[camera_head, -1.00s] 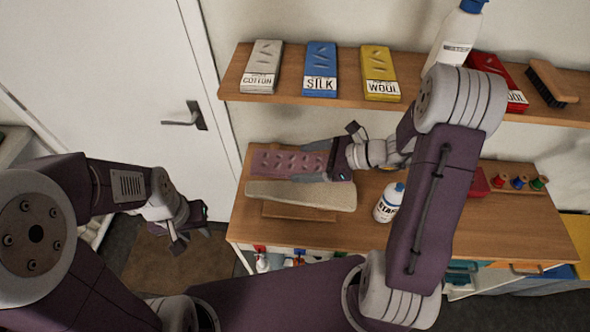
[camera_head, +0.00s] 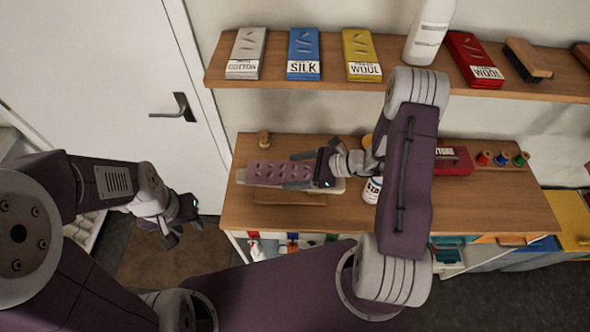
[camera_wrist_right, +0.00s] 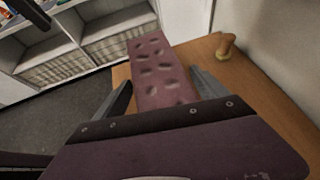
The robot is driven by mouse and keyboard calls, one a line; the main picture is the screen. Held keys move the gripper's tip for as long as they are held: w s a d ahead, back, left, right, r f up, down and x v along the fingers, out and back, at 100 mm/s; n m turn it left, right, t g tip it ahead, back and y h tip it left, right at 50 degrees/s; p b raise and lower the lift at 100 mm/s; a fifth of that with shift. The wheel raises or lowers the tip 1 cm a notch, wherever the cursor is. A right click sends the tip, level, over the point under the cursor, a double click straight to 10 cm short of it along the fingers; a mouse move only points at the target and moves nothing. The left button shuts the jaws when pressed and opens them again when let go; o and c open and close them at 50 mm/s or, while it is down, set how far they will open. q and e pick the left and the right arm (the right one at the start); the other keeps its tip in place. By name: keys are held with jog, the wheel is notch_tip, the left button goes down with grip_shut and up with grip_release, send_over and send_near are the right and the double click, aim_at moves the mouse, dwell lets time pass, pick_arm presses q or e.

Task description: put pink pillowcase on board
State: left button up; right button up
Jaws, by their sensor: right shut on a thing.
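The pink pillowcase (camera_head: 276,172) is a flat dusky-pink strip with a dark pattern. My right gripper (camera_head: 300,171) is shut on its right end, and the pillowcase points left out of the jaws. The right wrist view also shows the pillowcase (camera_wrist_right: 155,65) between the fingers. The beige board (camera_head: 338,186) is mostly hidden behind the pillowcase in the head view, with its ends showing. The pillowcase lies over the board in the picture; I cannot tell whether they touch. My left gripper (camera_head: 178,232) is empty, with its fingers apart, left of the table.
The board's wooden base (camera_head: 290,198) stands on the wooden table (camera_head: 475,205). A small wooden peg (camera_head: 264,139) stands behind the board. A white bottle (camera_head: 372,190), a red item (camera_head: 455,160) and spools (camera_head: 502,158) are to the right. A shelf (camera_head: 300,84) with labelled boxes hangs above.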

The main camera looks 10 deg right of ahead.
jog(key=shift+f, duration=0.2)
jog(key=o, duration=1.5)
jog(key=shift+a+r, duration=0.1)
jog(key=shift+s, duration=0.1)
jog(key=shift+r, duration=0.15)
